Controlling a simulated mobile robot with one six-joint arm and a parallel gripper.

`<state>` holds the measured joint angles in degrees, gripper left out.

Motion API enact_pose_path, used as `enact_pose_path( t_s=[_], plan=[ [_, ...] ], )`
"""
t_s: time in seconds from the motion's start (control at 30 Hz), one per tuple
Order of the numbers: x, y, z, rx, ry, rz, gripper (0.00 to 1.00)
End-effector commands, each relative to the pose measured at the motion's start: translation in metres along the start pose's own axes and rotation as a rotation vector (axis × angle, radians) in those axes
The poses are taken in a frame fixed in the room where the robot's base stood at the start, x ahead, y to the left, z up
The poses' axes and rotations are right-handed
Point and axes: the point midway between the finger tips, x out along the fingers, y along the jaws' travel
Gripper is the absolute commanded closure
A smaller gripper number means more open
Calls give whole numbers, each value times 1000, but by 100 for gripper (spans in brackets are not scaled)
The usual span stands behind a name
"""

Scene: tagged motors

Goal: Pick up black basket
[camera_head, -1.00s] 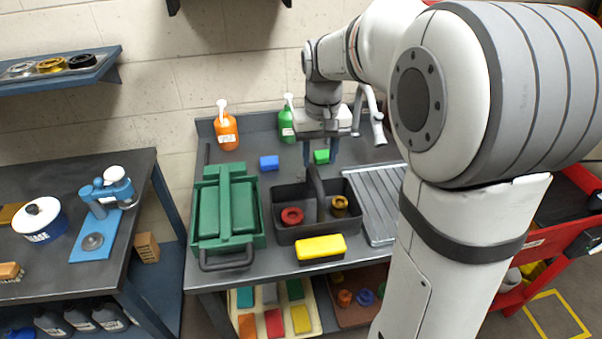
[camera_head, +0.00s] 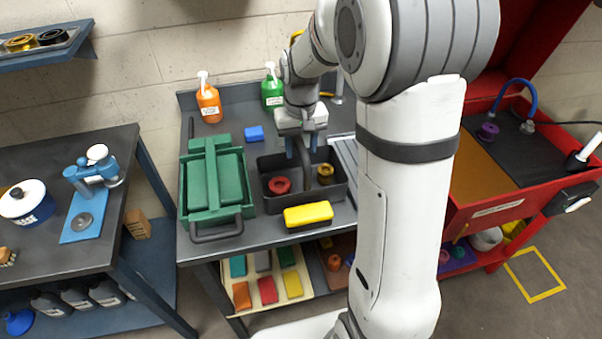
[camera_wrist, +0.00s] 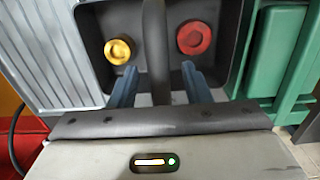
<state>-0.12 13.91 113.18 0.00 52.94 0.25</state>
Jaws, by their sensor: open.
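The black basket (camera_head: 334,192) stands on the grey workbench in the head view, with an upright handle across its middle. It holds a red ring-shaped part (camera_head: 279,185) on the left and a gold one (camera_head: 325,170) on the right. My gripper (camera_head: 304,150) is above the basket, pointing down. In the wrist view the two blue fingers (camera_wrist: 158,88) are apart, one on each side of the basket's dark handle (camera_wrist: 155,45). The gold part (camera_wrist: 118,51) and the red part (camera_wrist: 194,38) show beyond them. I cannot tell whether either finger touches the handle.
A green toolbox (camera_head: 217,183) stands close on the basket's left. A yellow block (camera_head: 308,214) lies in front of it. A ribbed grey drainer (camera_head: 345,155) is on its right. Orange (camera_head: 208,103) and green (camera_head: 272,90) bottles and a blue block (camera_head: 254,133) are behind.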

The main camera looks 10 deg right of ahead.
Motion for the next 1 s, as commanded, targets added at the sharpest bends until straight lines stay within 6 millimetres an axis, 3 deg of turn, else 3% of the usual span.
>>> enact_pose_path(
  t_s=[0.57,1.0],
  plan=[
    [0,-1,0,-1,1,0,100],
    [-9,-1,-1,-2,7,0,100]
  ],
)
